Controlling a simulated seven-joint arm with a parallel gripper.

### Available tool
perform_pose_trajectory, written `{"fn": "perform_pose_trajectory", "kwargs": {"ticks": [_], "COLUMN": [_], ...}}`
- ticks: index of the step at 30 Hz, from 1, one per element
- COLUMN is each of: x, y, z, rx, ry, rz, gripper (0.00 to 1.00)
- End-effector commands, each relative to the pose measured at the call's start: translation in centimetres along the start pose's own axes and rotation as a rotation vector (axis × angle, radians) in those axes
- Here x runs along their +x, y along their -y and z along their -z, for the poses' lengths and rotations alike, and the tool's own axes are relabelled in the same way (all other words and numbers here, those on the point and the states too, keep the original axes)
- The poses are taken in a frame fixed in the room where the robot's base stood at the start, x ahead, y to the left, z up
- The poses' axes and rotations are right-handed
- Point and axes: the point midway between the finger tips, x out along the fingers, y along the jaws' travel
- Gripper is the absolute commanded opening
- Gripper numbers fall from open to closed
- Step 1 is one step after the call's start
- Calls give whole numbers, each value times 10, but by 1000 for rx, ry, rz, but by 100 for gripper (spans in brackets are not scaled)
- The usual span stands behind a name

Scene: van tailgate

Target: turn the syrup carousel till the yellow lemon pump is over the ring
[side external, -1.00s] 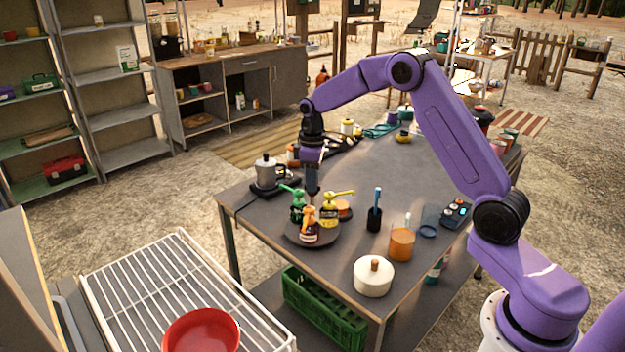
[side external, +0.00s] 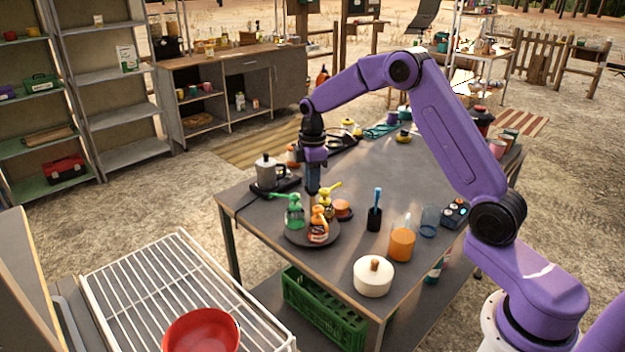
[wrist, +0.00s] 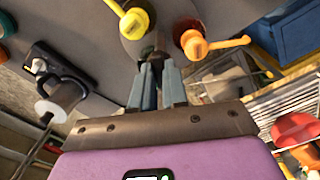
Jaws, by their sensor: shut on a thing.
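The syrup carousel (side external: 300,239) is a dark round turntable near the table's front left corner. It bears a green pump bottle (side external: 294,216) at left, an orange pump bottle (side external: 318,230) at front and the yellow lemon pump (side external: 328,204) at back right. In the wrist view, the yellow pump head (wrist: 134,22) and orange pump head (wrist: 195,44) flank the fingertips. My gripper (side external: 312,190) points down over the middle of the carousel, shut on a dark upright part, seemingly its centre handle (wrist: 158,40). A low orange round thing (side external: 343,208) stands beside the carousel; I cannot tell whether it is the ring.
A moka pot (side external: 268,172) on a burner stands left behind the carousel. A dark cup (side external: 375,220) with a blue tool, an orange jar (side external: 402,243) and a white lidded pot (side external: 373,277) stand to the right. The table's middle is fairly clear.

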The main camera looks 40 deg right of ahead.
Motion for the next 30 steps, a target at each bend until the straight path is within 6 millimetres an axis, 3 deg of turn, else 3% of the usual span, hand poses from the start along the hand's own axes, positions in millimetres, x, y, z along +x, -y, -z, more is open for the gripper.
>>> {"fn": "perform_pose_trajectory", "kwargs": {"ticks": [7, 8, 10, 22, 30], "x": [-2, -2, -2, -6, -51], "y": [0, 0, 0, -1, -1], "z": [1, 1, 1, 1, 1], "rx": [-1, 0, 0, 1, 2], "ry": [-3, -3, -3, -2, -4], "rz": [-3, -3, -3, -3, -6], "gripper": [0, 17, 39, 39, 39]}}
